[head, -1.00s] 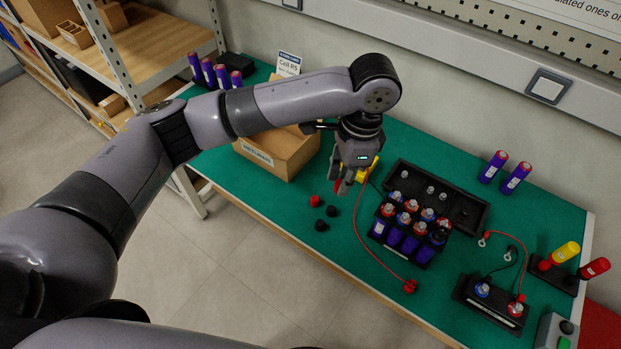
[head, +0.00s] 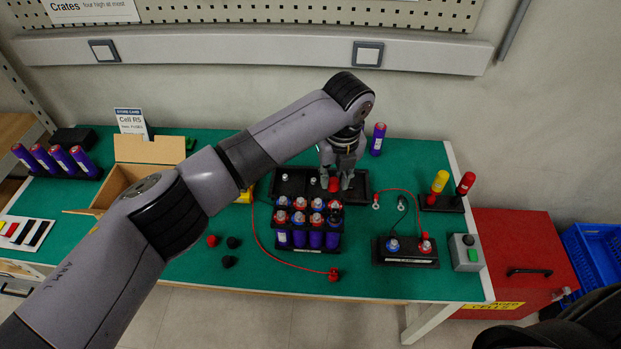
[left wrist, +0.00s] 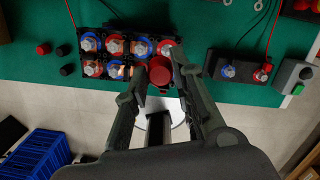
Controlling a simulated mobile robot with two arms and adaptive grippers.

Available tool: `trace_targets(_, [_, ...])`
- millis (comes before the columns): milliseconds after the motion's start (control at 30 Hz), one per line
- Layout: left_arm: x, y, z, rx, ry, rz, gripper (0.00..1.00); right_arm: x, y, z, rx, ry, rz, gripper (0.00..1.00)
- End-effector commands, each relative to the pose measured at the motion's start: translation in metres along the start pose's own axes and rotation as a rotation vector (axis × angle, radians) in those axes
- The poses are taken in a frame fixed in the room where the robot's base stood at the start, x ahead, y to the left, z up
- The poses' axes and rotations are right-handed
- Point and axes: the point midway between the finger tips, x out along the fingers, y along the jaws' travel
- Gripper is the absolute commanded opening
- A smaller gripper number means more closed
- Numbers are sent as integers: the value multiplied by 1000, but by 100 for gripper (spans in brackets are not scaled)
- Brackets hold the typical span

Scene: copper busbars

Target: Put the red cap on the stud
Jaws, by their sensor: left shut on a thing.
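My left gripper (head: 341,183) is shut on a red cap (head: 334,185). It holds the cap over the black tray and the back right of the cell block (head: 310,243) in the head view. In the left wrist view the red cap (left wrist: 160,72) sits between the fingertips (left wrist: 160,80), beside the block's studs (left wrist: 114,47). These studs carry red and blue rings. The cap hides what is directly under it, so I cannot tell which stud it is above. A second red cap (head: 212,240) lies on the green mat. My right gripper is not in view.
A black tray (head: 362,186) with short studs lies behind the block. Two black caps (head: 231,252) lie at left. A red cable (head: 283,262) curves around the block's front. A two-terminal block (head: 405,258) and red and yellow-handled tools (head: 453,190) stand at right.

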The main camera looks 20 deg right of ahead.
Motion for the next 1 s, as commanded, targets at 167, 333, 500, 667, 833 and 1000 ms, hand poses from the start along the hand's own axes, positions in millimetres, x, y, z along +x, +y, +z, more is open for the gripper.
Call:
trace_targets(167, [2, -10, -1, 94, 0, -12, 5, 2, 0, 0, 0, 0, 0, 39])
trace_targets(333, [13, -10, -2, 104, 0, -12, 5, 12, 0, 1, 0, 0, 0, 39])
trace_targets(500, [34, -9, -5, 103, -2, -11, 5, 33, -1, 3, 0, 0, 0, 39])
trace_targets(667, [38, -10, -6, 102, -1, -12, 5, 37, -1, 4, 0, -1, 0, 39])
trace_targets(833, [37, -10, -6, 99, -1, -12, 5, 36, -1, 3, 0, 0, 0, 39])
trace_targets(1000, [36, -10, -6, 76, -1, -13, 5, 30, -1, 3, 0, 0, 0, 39])
